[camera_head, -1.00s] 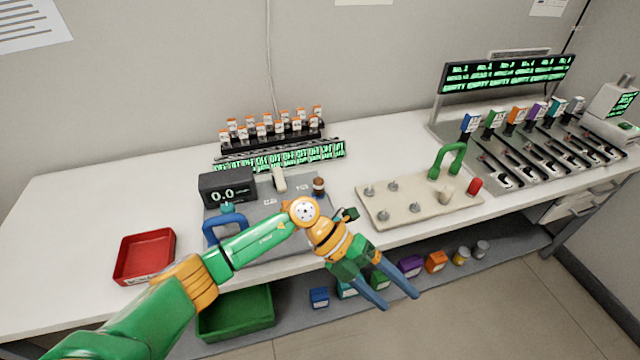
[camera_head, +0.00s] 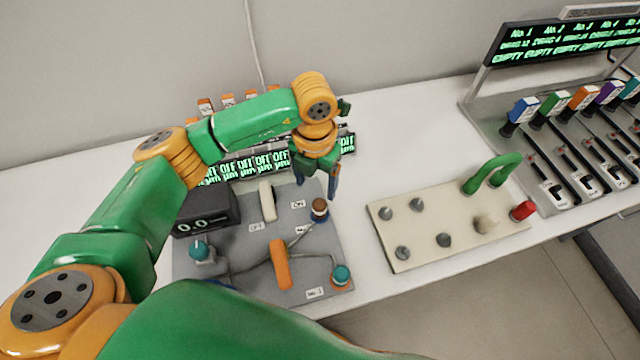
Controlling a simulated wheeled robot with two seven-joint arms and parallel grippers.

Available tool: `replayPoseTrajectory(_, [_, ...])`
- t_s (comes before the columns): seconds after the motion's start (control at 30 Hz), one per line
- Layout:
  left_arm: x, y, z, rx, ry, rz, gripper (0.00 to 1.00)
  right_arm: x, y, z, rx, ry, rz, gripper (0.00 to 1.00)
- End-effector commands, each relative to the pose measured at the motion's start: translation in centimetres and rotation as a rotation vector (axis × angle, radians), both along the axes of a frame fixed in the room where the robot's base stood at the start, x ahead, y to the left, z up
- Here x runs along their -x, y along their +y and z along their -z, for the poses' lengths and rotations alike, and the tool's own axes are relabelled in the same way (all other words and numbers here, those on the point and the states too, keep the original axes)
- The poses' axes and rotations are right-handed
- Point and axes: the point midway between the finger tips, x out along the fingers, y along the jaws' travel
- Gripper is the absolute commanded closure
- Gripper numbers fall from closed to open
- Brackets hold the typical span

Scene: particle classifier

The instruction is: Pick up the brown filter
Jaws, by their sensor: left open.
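A small cylinder with a brown top, which looks like the brown filter (camera_head: 320,208), stands at the right side of a grey panel (camera_head: 262,222). A pale band and a blue base show below its brown top. My left gripper (camera_head: 317,188) points down just above and behind it in the picture, with its fingers apart and nothing between them. I cannot tell whether a finger touches the cylinder. My right gripper is not in view.
A dark display box (camera_head: 205,210), a white lever (camera_head: 267,200), an orange handle (camera_head: 280,264) and a teal knob (camera_head: 341,274) are on or beside the panel. A beige board (camera_head: 440,232) with knobs and a green handle (camera_head: 492,174) is to the right. My arm hides much of the left.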

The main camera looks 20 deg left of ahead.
Motion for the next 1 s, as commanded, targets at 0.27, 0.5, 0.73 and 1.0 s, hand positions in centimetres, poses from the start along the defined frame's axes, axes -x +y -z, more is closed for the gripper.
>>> replayPoseTrajectory(0.27, [0.2, -0.9, 4.8, 0.000, 0.005, -0.001, 0.25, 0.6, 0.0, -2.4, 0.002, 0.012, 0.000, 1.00])
replayPoseTrajectory(0.5, [0.1, -0.9, 6.1, 0.001, 0.000, 0.002, 0.25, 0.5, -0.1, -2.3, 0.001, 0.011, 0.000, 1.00])
replayPoseTrajectory(0.73, [0.1, -0.9, 6.1, 0.002, 0.001, 0.002, 0.71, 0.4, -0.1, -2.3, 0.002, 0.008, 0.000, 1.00])
replayPoseTrajectory(1.0, [0.1, -0.9, 6.1, 0.002, 0.001, 0.002, 1.00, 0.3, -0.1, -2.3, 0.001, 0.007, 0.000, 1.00])
